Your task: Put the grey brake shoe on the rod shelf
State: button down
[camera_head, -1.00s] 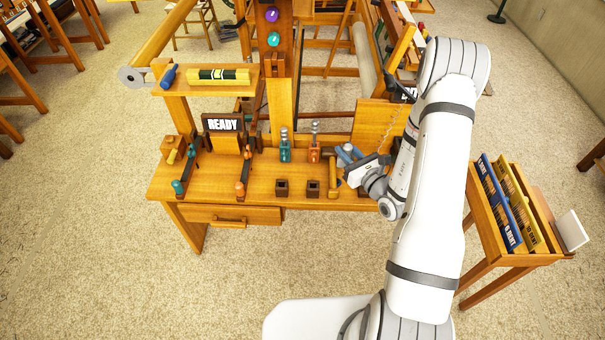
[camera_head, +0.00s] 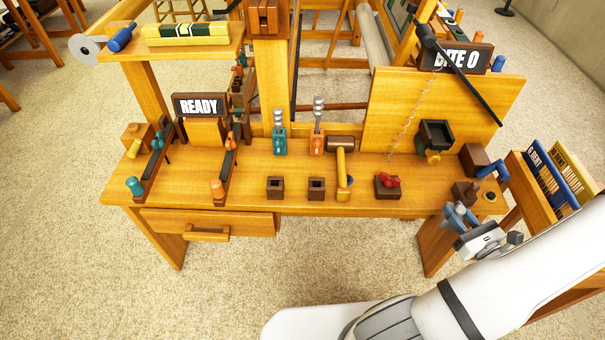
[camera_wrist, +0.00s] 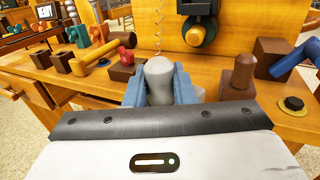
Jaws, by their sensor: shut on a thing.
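My gripper (camera_head: 458,217) is at the front right corner of the loom bench, just off its front edge. In the wrist view its blue fingers (camera_wrist: 162,88) are shut on a light grey, rounded piece, the grey brake shoe (camera_wrist: 159,78). The shoe stands up between the fingers, and its lower part is hidden. A raised wooden shelf (camera_head: 190,54) at the upper left looks like the rod shelf. A yellow and dark green banded block and a blue-handled piece lie on it. My gripper is far from this shelf.
The bench (camera_head: 260,183) carries a mallet (camera_head: 341,165), small dark sockets, teal and orange tools and a READY sign (camera_head: 200,105). A brown block with a peg (camera_head: 466,191) is close to my gripper. A rack of cards (camera_head: 555,180) stands at right. Floor in front is clear.

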jog(key=shift+s+d+f, duration=0.3)
jog(key=shift+s+f, duration=0.05)
jog(key=shift+f, duration=0.1)
jog(key=x, duration=1.4)
jog(key=shift+w+a, duration=0.1)
jog(key=shift+w, duration=0.3)
jog(key=w, duration=0.2)
jog(key=w+a+f, duration=0.1)
jog(key=shift+w+b, duration=0.15)
jog(key=shift+b, duration=0.25)
jog(key=shift+f, duration=0.25)
jog(key=shift+f, duration=0.15)
jog(key=c, duration=1.2)
grip_release()
jog(key=shift+c, duration=0.2)
